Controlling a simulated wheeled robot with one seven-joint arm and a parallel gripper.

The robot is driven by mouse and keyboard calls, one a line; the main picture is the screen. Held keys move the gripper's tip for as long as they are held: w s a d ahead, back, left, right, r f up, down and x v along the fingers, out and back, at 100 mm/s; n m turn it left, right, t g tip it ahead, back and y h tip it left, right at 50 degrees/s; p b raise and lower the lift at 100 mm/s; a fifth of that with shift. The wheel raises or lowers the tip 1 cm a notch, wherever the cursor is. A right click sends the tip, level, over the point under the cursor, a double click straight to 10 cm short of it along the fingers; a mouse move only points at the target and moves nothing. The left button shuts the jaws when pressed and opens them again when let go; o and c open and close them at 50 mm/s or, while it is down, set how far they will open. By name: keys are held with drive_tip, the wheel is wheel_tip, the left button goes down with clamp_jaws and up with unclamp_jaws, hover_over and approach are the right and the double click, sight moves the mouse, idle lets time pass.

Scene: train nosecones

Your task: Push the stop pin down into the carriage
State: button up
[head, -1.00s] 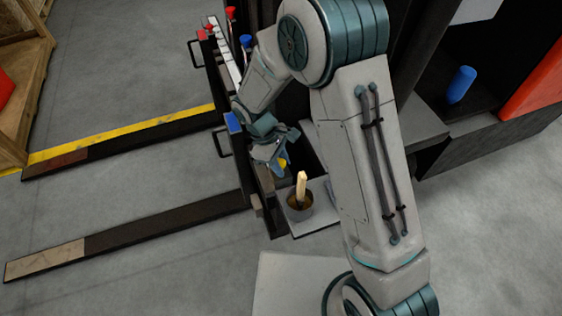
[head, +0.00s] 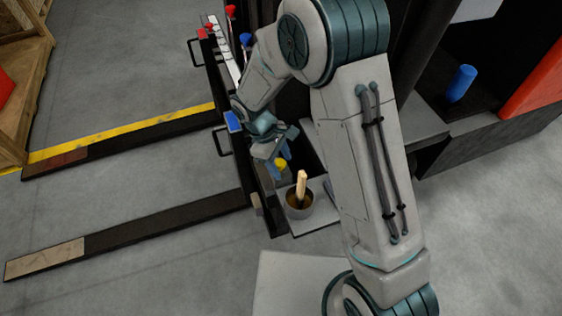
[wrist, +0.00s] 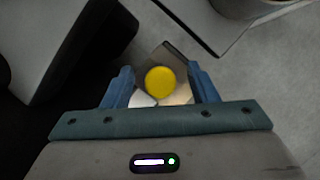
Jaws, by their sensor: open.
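The stop pin, seen as a round yellow head (wrist: 160,82), shows between my fingers in the wrist view. It also shows as a small yellow cap (head: 281,163) just below my gripper in the head view. My gripper (head: 278,158) is open, with its two blue fingers (wrist: 160,75) apart on either side of the yellow head, and I cannot tell whether they touch it. A small brownish-grey block under the pin, apparently the carriage (head: 277,177), is partly hidden by my gripper. How deep the pin sits in it is hidden.
A grey pot with a wooden-handled tool (head: 301,200) stands on a light ledge close to the right of the pin. A dark rack with red and blue knobs (head: 232,120) runs up behind. A blue cylinder (head: 461,84) stands farther right.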

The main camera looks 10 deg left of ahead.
drive_tip(key=p+v, duration=0.2)
drive_tip(key=v, duration=1.1)
drive_tip(key=shift+p, duration=0.4)
drive_tip(key=shift+r, duration=0.15)
drive_tip(key=s+d+r+m+t+y+p, duration=0.1)
drive_tip(key=s+d+r+m+p, duration=0.3)
drive_tip(key=d+r+p, duration=0.2)
drive_tip(key=s+d+r+m+t+y+p, duration=0.1)
drive_tip(key=s+d+r+m+p, duration=0.4)
drive_tip(key=d+r, duration=0.5)
drive_tip(key=s+d+r+m+t+y+p, duration=0.2)
drive_tip(key=s+d+r+m+p, duration=0.2)
drive_tip(key=r, duration=1)
drive_tip(key=d+m+p, duration=0.1)
drive_tip(key=d+p, duration=0.2)
drive_tip(key=d, duration=0.1)
drive_tip(key=shift+s+d+r, duration=0.2)
drive_tip(key=shift+s, duration=0.05)
